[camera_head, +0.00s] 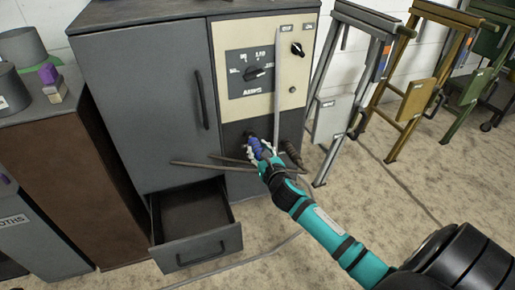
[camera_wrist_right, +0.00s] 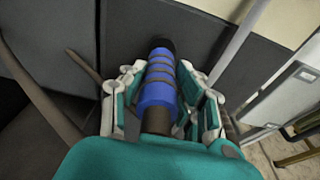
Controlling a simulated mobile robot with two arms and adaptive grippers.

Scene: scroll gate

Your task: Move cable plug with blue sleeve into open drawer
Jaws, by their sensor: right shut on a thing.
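The cable plug with the blue sleeve (camera_head: 256,148) is at the lower dark panel of the grey cabinet. My right gripper (camera_head: 264,158) is shut on it. In the right wrist view the plug (camera_wrist_right: 158,85) lies between the two fingers (camera_wrist_right: 160,100), its dark tip pointing at the dark panel. I cannot tell whether the tip is in a socket. The open drawer (camera_head: 195,225) is pulled out at the cabinet's lower left, left of and below my right gripper. Its visible floor looks empty. My left gripper is not in view.
A second dark plug (camera_head: 291,152) is right of my gripper. Dark cables (camera_head: 205,165) stretch across the front above the drawer. Metal frames (camera_head: 335,105) stand at right. Carpet in front is mostly clear.

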